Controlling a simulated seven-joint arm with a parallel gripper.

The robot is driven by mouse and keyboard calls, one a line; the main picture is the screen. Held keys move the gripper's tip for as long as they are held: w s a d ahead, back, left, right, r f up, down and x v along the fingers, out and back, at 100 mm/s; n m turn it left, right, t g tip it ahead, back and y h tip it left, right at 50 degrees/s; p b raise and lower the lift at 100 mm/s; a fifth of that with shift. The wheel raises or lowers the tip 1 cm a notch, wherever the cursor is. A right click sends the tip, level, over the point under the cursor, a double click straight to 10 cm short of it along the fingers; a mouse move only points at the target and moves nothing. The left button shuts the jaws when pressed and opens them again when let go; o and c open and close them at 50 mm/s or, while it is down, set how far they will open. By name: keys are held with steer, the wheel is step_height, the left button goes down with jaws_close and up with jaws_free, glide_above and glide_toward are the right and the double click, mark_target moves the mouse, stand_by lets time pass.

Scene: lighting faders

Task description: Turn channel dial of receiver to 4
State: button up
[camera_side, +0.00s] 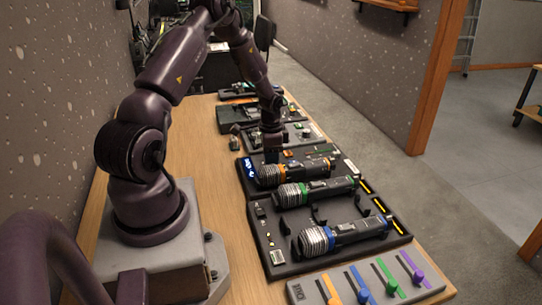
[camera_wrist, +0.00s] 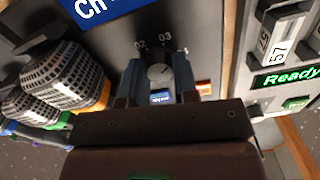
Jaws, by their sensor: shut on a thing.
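In the wrist view, the channel dial (camera_wrist: 159,72) is a small grey round knob on the dark receiver panel (camera_wrist: 205,38). In the side view, my gripper (camera_side: 273,153) reaches down at the receiver panel's far edge, and the dial is hidden.
Microphones with an orange ring (camera_side: 290,172), green ring (camera_side: 315,190) and blue ring (camera_side: 345,234) lie in black trays close by. A fader board (camera_side: 325,288) stands at the front. A device with a green "Ready" display (camera_wrist: 286,77) is right of the dial.

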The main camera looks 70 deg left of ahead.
steer(key=m, duration=0.3)
steer(key=shift+m, duration=2.1)
steer(key=o, duration=0.9)
step_height(320, 180, up, 13)
